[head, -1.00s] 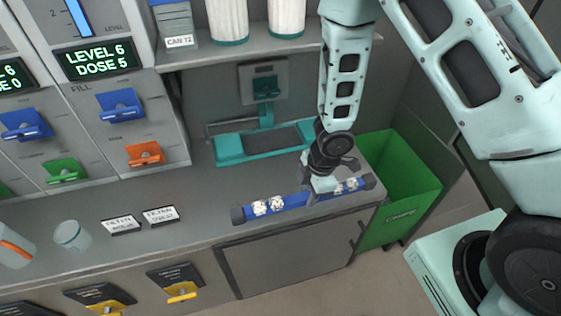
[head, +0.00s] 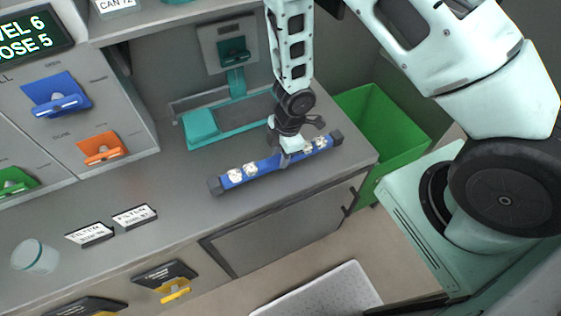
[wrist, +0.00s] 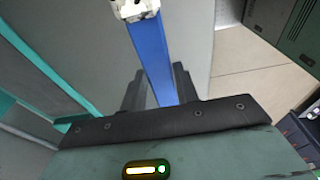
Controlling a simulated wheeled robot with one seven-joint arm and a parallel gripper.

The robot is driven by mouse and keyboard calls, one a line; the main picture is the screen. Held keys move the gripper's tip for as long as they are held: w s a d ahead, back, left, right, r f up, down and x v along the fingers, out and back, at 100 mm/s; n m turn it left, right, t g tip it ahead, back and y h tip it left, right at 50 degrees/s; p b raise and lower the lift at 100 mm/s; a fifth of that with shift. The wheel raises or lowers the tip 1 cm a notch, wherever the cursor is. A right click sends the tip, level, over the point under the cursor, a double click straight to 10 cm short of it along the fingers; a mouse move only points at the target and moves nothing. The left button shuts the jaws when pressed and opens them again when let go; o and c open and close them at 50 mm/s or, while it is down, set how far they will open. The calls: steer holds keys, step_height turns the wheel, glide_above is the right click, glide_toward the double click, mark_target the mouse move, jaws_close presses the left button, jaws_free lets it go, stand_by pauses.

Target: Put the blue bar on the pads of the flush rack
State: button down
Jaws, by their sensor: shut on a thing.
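The blue bar (head: 265,167) has dark end caps and white knobbly pieces along its top. It lies roughly parallel to the counter's front edge. My gripper (head: 285,156) comes down from above and is shut on the bar near its middle. In the wrist view the bar (wrist: 150,55) runs between the dark fingers (wrist: 158,92), with a white piece at the top. I cannot tell whether the bar touches the counter. A teal stand (head: 203,128), which looks like the flush rack, is behind the bar; my arm partly covers its right end, and the bar is apart from it.
A green bin (head: 385,120) stands right of the counter (head: 170,200). Label plates (head: 134,215) and a clear cup (head: 35,257) are on its left. Dispensers with a blue lever (head: 57,97) and an orange lever (head: 103,148) stand at back left. A pale tray (head: 320,290) is below in front.

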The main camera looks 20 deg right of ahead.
steer(key=shift+f, duration=1.45)
steer(key=shift+f, duration=0.15)
steer(key=c, duration=1.1)
jaws_free()
steer(key=shift+o, duration=0.2)
